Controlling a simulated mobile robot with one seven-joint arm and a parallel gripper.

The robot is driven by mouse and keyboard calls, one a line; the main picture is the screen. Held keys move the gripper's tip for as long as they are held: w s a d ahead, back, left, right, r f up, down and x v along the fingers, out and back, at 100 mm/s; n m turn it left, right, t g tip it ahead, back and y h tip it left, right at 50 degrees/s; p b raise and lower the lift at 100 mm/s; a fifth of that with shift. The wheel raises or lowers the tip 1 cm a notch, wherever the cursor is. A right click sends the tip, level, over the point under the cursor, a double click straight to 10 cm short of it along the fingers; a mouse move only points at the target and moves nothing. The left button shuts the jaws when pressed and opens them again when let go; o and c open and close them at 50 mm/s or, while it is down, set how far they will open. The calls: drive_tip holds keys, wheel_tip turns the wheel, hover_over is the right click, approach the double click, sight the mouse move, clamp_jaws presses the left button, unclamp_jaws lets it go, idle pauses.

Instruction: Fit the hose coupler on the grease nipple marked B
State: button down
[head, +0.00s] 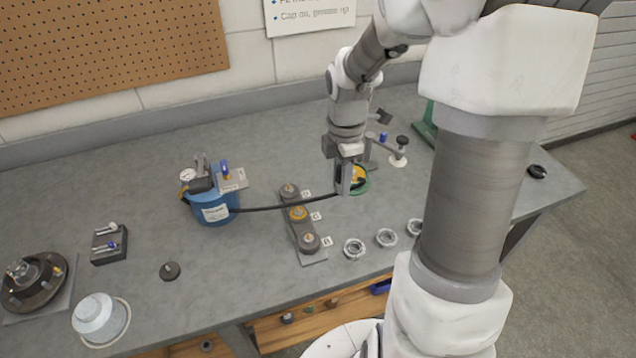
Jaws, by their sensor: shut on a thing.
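A grey strip (316,258) on the bench carries a row of round bosses with small nipples and letter tags. The nearest boss (310,241) has a tag that looks like B, though the letters are small. The middle boss (298,213) has an orange ring and a tag like C; the far boss (289,191) has a tag I cannot read surely. A black hose (265,209) runs from a blue grease bucket (213,212) to my gripper (343,190). My gripper is shut on the hose's coupler end, right of the strip and apart from it. The coupler is mostly hidden by the fingers.
A yellow and green round item (361,180) lies right behind my gripper. A stand with an arm (384,147) is farther back. Several metal rings (354,248) lie right of the strip. A dark puck (170,271) lies at left; bench around it is clear.

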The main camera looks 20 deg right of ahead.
drive_tip(key=r+p, duration=0.1)
drive_tip(key=d+r+p, duration=0.1)
drive_tip(key=r, duration=0.1)
drive_tip(key=s+r+p, duration=0.1)
drive_tip(key=shift+d+r, duration=0.15)
drive_tip(key=shift+d, duration=0.1)
idle(0.3)
